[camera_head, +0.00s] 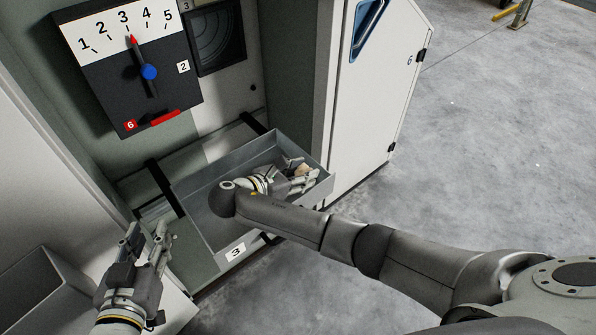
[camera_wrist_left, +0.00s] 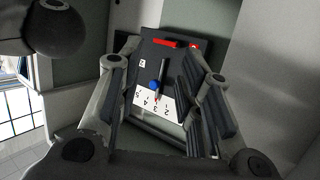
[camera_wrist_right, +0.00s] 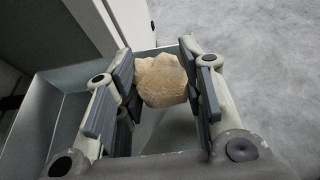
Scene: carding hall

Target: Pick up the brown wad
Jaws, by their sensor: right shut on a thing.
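The brown wad (camera_wrist_right: 161,80) is a pale brown, rough lump between the fingers of my right gripper (camera_wrist_right: 163,88) in the right wrist view. That gripper is shut on it. In the head view the right gripper (camera_head: 300,178) is inside the grey drawer tray labelled 3 (camera_head: 197,213), near its right end. Only a small part of the wad (camera_head: 304,170) shows there. My left gripper (camera_head: 146,240) is left of the tray, open and empty. Its fingers stand apart in the left wrist view (camera_wrist_left: 160,85).
A dial panel numbered 1 to 5 (camera_head: 98,75) with a blue-knobbed pointer is above the tray. A white cabinet door (camera_head: 375,110) stands right of the tray. A grey bin (camera_head: 45,290) is at lower left. Bare floor (camera_head: 500,130) lies to the right.

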